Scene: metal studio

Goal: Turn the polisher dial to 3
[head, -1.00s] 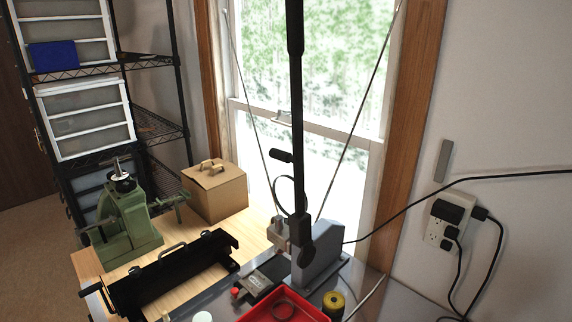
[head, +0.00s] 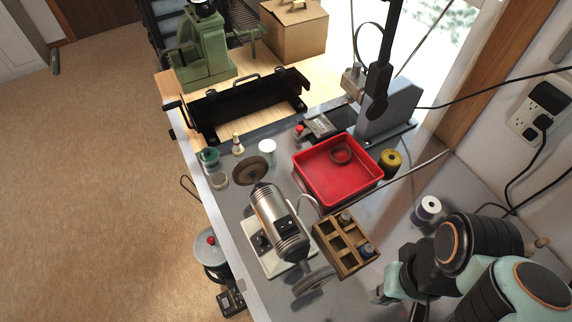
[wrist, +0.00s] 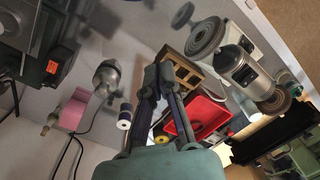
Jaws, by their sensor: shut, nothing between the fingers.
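The polisher (head: 278,218) is a silver motor with a wheel on each end, standing on a white base on the grey bench. It also shows in the wrist view (wrist: 243,72). A small dark dial (head: 262,243) seems to sit on the dark panel on the left side of its base; its marks and setting are too small to read. My gripper (wrist: 158,70) is shut and empty in the wrist view, in the air and apart from the polisher. In the head view my arm is at the lower right, right of the polisher.
A wooden compartment box (head: 343,243) stands just right of the polisher, between it and my arm. A red tray (head: 338,176) lies behind it. A yellow spool (head: 391,161) and a white spool (head: 428,208) stand to the right.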

